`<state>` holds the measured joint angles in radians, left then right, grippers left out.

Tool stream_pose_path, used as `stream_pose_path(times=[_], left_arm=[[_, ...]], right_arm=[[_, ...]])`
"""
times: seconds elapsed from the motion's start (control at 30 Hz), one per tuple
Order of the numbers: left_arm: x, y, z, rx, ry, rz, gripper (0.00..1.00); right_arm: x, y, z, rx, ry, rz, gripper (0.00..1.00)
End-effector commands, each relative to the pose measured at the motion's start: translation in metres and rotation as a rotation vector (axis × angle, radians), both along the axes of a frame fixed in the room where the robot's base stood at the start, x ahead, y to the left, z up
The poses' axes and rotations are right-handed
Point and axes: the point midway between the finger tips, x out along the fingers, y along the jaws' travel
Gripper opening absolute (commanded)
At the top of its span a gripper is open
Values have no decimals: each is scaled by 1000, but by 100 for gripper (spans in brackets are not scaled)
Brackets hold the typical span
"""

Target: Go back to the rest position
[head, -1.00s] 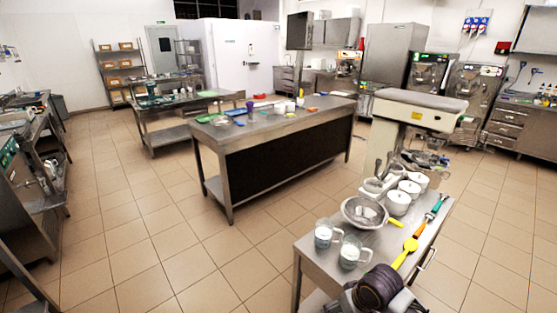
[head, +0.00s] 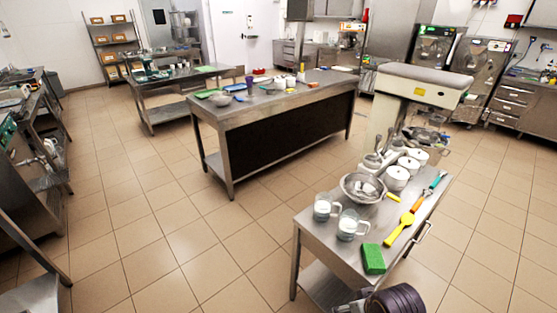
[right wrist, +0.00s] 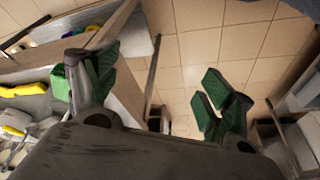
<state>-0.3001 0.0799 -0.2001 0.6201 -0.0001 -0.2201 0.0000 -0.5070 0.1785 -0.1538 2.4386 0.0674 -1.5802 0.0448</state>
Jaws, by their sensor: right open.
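My right gripper (right wrist: 153,92) is open in the right wrist view, its two green-padded fingers wide apart with nothing between them. In the head view, only a dark part of my right arm shows at the bottom edge, just in front of the near steel table (head: 325,252). A green sponge (head: 373,259) lies on that table's near end, apart from the arm. My left gripper is in neither view.
The near table also carries glass jugs (head: 348,225), a sieve (head: 362,187), white lidded pots (head: 396,178) and a yellow utensil (head: 400,230). A long steel table (head: 275,100) stands beyond. Tiled floor (head: 180,250) to the left is clear.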

Motion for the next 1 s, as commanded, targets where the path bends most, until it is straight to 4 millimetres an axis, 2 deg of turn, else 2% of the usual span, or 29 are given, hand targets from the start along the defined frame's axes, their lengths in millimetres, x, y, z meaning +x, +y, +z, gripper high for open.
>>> stream_pose_path(times=[0.4,0.77,1.0], left_arm=[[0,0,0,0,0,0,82],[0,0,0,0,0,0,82],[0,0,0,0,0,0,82]], right_arm=[[-20,-17,-2,-36,15,-38,82],[-10,-15,-38,-37,25,-34,82],[-5,-13,-77,-37,39,-32,82]])
